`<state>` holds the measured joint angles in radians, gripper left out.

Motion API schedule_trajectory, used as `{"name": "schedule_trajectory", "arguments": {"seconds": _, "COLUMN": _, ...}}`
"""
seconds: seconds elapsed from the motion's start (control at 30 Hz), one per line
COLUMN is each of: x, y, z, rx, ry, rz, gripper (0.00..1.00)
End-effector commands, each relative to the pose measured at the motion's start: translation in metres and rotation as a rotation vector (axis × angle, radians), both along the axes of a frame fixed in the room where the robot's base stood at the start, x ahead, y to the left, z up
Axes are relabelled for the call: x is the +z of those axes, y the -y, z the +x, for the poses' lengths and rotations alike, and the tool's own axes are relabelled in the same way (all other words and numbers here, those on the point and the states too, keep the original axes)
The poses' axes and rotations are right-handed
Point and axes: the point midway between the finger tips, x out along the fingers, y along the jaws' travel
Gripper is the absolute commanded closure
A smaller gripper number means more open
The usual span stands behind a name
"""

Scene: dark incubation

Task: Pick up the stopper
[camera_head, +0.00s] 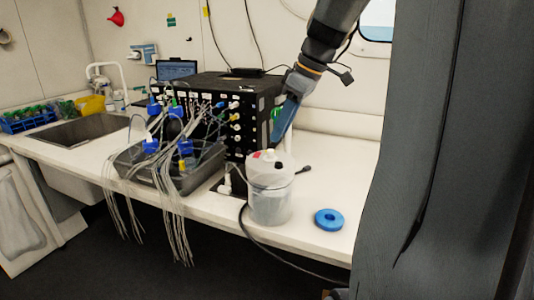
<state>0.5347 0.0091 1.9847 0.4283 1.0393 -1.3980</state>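A clear jar (270,208) with a white lid (271,175) stands on the bench, right of centre. A small whitish piece (268,155) sits on top of the lid, with a small red spot beside it; it may be the stopper, but it is too small to be sure. My gripper (277,140) points down just above the lid, its blue fingers close to the small piece. I cannot tell whether they touch it or whether they are open or shut.
A blue ring (328,219) lies on the bench right of the jar. A tray (165,175) of blue-capped bottles and tubing stands left. A black rack (239,115) is behind. A sink (85,138) is far left. The bench right of the jar is mostly clear.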

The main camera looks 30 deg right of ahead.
Motion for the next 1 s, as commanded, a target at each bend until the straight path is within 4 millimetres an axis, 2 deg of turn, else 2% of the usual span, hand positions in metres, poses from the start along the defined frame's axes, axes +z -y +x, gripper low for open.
{"name": "schedule_trajectory", "arguments": {"seconds": 0.5, "x": -0.056, "y": -0.014, "z": 0.019, "rx": -0.001, "ry": -0.004, "rz": 0.0, "gripper": 0.65}}
{"name": "schedule_trajectory", "arguments": {"seconds": 0.77, "x": -0.059, "y": -0.015, "z": 0.021, "rx": -0.002, "ry": -0.002, "rz": -0.001, "gripper": 0.65}}
{"name": "schedule_trajectory", "arguments": {"seconds": 1.0, "x": -0.059, "y": -0.015, "z": 0.021, "rx": -0.002, "ry": -0.002, "rz": -0.001, "gripper": 1.0}}
